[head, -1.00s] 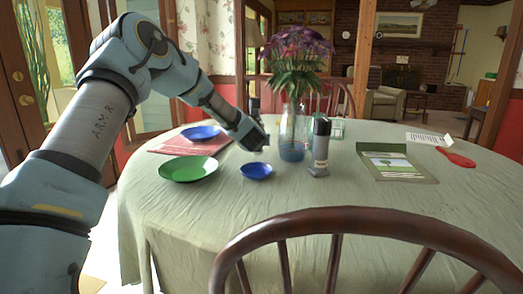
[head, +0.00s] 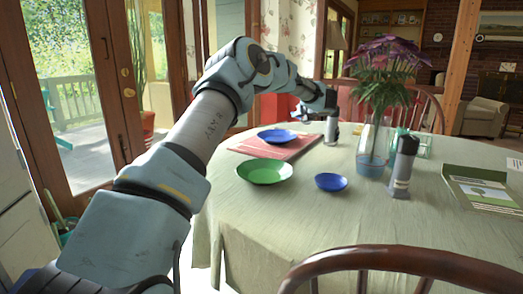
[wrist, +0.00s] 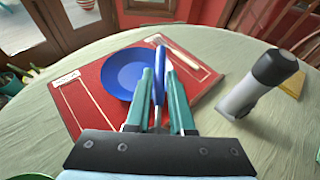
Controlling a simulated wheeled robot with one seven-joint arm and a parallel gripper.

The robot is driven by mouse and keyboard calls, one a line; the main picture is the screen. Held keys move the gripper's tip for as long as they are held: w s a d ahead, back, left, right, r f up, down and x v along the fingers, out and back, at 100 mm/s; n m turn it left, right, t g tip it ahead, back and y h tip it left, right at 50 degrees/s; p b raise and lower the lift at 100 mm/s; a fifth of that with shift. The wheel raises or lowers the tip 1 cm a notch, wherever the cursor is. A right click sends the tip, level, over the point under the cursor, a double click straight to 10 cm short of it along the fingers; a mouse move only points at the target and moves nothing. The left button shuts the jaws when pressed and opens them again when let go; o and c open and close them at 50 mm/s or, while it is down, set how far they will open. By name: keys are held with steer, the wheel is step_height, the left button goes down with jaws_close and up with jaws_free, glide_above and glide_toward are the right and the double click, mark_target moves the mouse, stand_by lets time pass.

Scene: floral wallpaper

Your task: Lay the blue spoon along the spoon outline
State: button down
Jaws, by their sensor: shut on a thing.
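The blue spoon (wrist: 159,60) is upright between the teal fingers of my gripper (wrist: 160,78), which is shut on it. In the wrist view it stands in front of the right rim of a blue plate (wrist: 130,76). The plate lies on a red placemat (wrist: 92,99), which also shows in the head view (head: 300,148). Pale outlines and a small label mark the mat's left side. A pale utensil-like shape (wrist: 186,58) lies on its right side; I cannot tell which outline is the spoon's.
A grey, black-topped cylinder (wrist: 245,95) stands right of the mat. A green plate (head: 264,171), a blue bowl (head: 331,182), a flower vase (head: 371,160) and a grey shaker (head: 402,170) stand nearer. A chair back (head: 400,256) is in front.

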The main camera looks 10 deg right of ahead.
steer(key=w+a+n+y+p, duration=0.1)
steer(key=w+a+n+y, duration=0.3)
steer(key=a, duration=0.3)
steer(key=n+g+y+p, duration=0.1)
steer(key=n+g+y, duration=0.3)
steer(key=n+y, duration=0.1)
glide_above(260, 152)
step_height(260, 152, down, 4)
step_height(260, 152, down, 9)
steer(key=shift+w+r+p, duration=0.1)
steer(key=shift+p, duration=0.65)
steer(key=shift+y, duration=0.3)
steer(key=shift+f+b, duration=0.3)
steer(key=c, duration=0.8)
jaws_free()
steer(key=shift+r, duration=0.15)
